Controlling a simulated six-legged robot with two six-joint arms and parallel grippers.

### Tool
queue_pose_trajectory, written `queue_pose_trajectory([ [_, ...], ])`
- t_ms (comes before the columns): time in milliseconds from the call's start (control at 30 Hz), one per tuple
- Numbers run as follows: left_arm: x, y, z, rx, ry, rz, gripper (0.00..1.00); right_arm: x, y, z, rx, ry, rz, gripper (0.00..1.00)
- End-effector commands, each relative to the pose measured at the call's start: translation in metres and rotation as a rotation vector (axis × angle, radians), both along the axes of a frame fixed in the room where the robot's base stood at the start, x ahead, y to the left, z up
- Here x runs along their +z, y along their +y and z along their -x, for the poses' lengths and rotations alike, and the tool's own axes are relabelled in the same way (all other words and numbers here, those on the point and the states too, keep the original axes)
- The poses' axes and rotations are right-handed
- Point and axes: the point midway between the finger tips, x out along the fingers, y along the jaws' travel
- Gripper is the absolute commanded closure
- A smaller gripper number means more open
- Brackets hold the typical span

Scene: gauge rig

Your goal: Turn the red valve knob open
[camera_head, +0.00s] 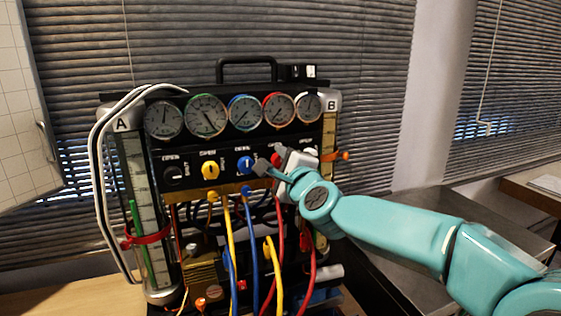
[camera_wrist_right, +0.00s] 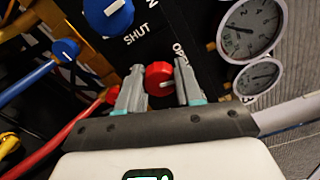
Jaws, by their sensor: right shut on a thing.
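The red valve knob (camera_wrist_right: 158,78) sits on the black panel of the gauge rig, between the two grey fingers of my right gripper (camera_wrist_right: 160,88) in the wrist view. The fingers stand on either side of it, shut on it. The knob carries a pale mark, and an "OPEN" label is partly visible next to it. In the head view my right gripper (camera_head: 270,162) reaches the panel from the right, and its hand hides most of the red knob. My left gripper is in neither view.
The blue knob (camera_head: 246,164) and yellow knob (camera_head: 210,170) are left of the red one. Gauges such as the red-rimmed one (camera_head: 278,108) line the top. Yellow, blue and red hoses (camera_head: 252,235) hang below. A grey metal table (camera_head: 420,235) stands at the right.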

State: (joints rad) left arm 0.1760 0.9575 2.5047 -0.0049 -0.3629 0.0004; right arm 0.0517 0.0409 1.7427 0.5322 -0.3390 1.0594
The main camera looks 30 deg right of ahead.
Motion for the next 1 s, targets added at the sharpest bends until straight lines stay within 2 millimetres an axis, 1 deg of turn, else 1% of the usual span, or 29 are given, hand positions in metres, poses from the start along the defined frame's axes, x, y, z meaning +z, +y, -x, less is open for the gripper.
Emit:
queue_pose_trajectory([
  [200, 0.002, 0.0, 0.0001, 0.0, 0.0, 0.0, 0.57, 0.0003, 0.0006, 0.0, 0.001, 0.028, 0.118, 0.95],
  [400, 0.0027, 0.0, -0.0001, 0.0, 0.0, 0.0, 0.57, -0.0001, 0.0007, -0.0001, 0.001, 0.044, 0.179, 0.95],
  [967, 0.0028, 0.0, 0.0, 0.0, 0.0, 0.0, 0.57, -0.001, 0.0009, -0.0002, 0.003, 0.052, 0.206, 0.95],
  [1000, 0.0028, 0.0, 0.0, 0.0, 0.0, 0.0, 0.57, -0.0011, 0.0009, -0.0002, 0.003, 0.052, 0.206, 0.55],
])
